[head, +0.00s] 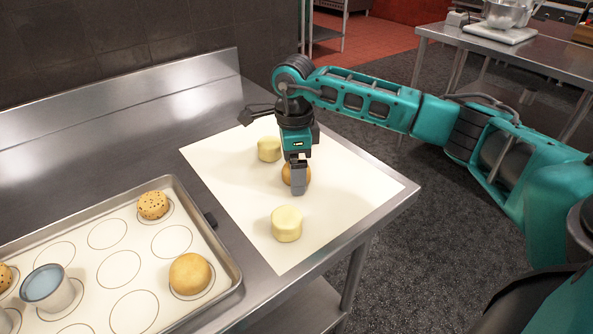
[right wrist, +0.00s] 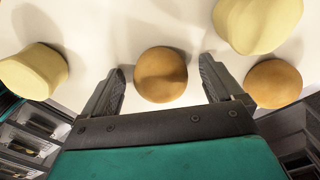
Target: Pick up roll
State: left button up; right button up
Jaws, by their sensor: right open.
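A round golden-brown roll (head: 287,173) lies on the white sheet (head: 345,190), partly hidden behind my right gripper (head: 298,186) in the head view. In the right wrist view, the roll (right wrist: 160,74) shows between the two open fingers of my right gripper (right wrist: 161,80), with a gap on each side. The fingers point down at it and hold nothing. I cannot tell how far above the sheet the fingertips are. My left gripper is not in view.
Pale dough pieces stand behind (head: 268,149) and in front (head: 287,223) of the roll. Another brown roll (right wrist: 273,83) shows right of the fingers in the wrist view. A metal tray (head: 232,262) at left holds a seeded roll (head: 153,205), a golden roll (head: 190,273) and a cup (head: 66,293).

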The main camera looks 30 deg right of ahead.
jog(key=shift+c, duration=0.2)
jog(key=c, duration=1.1)
jog(key=shift+r, duration=0.15)
